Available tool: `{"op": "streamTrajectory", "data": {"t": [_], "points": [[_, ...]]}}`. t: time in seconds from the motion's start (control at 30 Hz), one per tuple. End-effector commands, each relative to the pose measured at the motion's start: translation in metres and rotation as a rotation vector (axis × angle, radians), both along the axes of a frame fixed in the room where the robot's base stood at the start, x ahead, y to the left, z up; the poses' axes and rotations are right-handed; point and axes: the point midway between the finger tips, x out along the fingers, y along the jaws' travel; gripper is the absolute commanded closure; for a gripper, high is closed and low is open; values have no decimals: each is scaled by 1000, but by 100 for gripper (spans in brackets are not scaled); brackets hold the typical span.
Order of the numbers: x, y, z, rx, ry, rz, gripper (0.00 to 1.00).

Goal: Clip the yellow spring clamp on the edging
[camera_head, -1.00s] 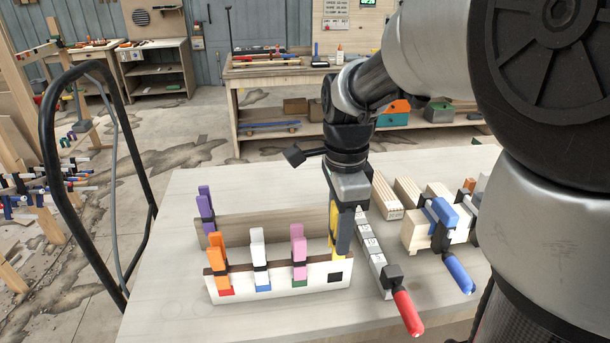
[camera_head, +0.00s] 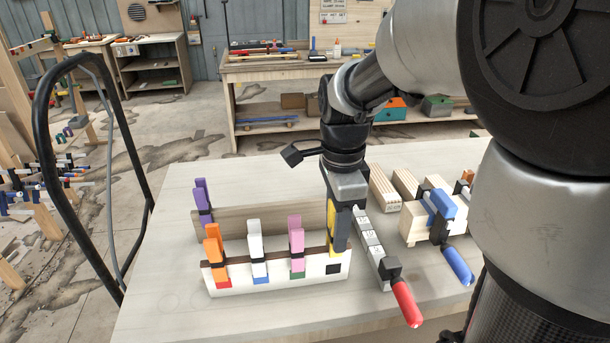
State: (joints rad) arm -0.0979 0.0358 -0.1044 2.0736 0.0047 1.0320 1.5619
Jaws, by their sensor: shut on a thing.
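The yellow spring clamp (camera_head: 332,217) is upright at the right end of the white-faced edging (camera_head: 302,282), above the black square. My gripper (camera_head: 338,225) points down and is shut on the yellow clamp, its dark finger covering much of the clamp's right side. The clamp's lower end is at the edging's top edge; I cannot tell whether its jaws straddle it. Orange (camera_head: 214,252), white (camera_head: 257,255) and pink (camera_head: 296,243) clamps stand on the edging above red, blue and green squares.
A purple clamp (camera_head: 203,200) stands on a wooden strip (camera_head: 235,222) behind. A bar clamp with a red handle (camera_head: 406,303) lies close to the right of my gripper. Wood blocks and a blue-handled clamp (camera_head: 458,265) are farther right. The front left table (camera_head: 170,300) is clear.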

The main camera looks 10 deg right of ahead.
Motion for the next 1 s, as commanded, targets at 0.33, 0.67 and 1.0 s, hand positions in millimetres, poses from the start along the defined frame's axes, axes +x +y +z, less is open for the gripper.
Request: {"op": "streamTrajectory", "data": {"t": [0.33,0.67,1.0], "points": [[0,0,-5,0,0,0,93],[0,0,-11,0,1,0,93],[0,0,-17,0,1,0,93]]}}
